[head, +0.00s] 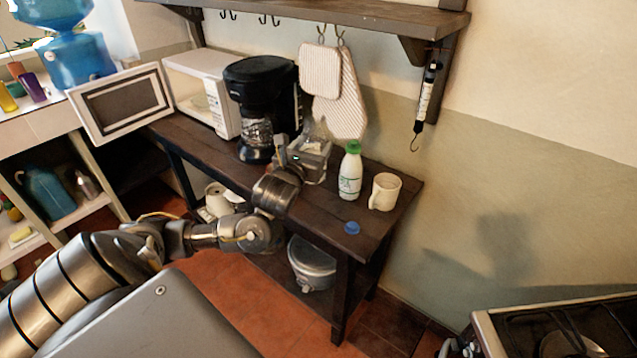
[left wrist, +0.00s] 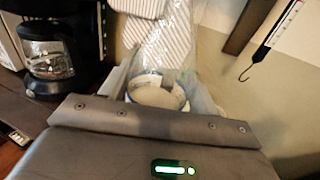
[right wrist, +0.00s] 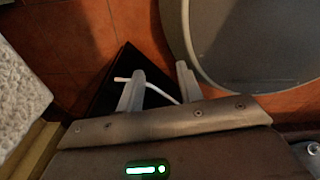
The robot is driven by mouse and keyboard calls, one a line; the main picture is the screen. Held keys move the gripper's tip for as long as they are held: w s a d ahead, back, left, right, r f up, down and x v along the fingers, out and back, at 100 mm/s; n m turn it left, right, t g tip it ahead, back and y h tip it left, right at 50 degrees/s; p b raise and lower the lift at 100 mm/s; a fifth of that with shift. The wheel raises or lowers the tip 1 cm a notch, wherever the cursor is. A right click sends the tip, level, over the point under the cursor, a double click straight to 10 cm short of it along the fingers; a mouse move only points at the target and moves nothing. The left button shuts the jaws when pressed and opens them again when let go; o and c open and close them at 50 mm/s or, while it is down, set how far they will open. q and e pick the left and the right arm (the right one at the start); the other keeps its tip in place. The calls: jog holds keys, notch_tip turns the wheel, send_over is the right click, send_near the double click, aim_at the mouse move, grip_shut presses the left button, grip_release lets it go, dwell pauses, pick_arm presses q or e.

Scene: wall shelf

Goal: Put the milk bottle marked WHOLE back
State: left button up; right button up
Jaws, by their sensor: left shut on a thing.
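My left gripper (head: 314,160) is over the dark wooden table (head: 222,162), in front of the wall. It is shut on a clear bottle (left wrist: 155,62) with whitish contents and a bluish ring; in the head view the fingers hide much of it. No lettering on it can be read. A white bottle with a green cap (head: 350,172) stands upright on the table, just right of the gripper; its green label is too small to read. A blue cap (head: 351,228) lies near the table's front edge.
A cream mug (head: 384,192) stands right of the green-capped bottle. A black coffee maker (head: 262,88) and an open microwave (head: 200,88) stand left of the gripper. A shelf (head: 360,18) is above, with cloths (head: 345,110) and a hanging scale (head: 425,100). The table's front right is mostly clear.

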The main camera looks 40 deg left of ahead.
pick_arm(q)
jog(key=a+n+g+y, duration=0.1)
jog(key=a+n+y, duration=0.15)
jog(key=a, duration=0.35)
jog(key=w+a+f+b, duration=0.2)
jog(key=w+f+b, duration=0.4)
jog(key=w+f, duration=0.6)
jog(key=shift+w+a+f, duration=0.4)
jog(key=shift+w, duration=0.05)
jog(key=shift+f+m, duration=0.1)
jog(key=shift+m, duration=0.15)
jog(key=o, duration=1.2)
jog(key=shift+f, duration=0.1)
jog(key=shift+o, duration=0.6)
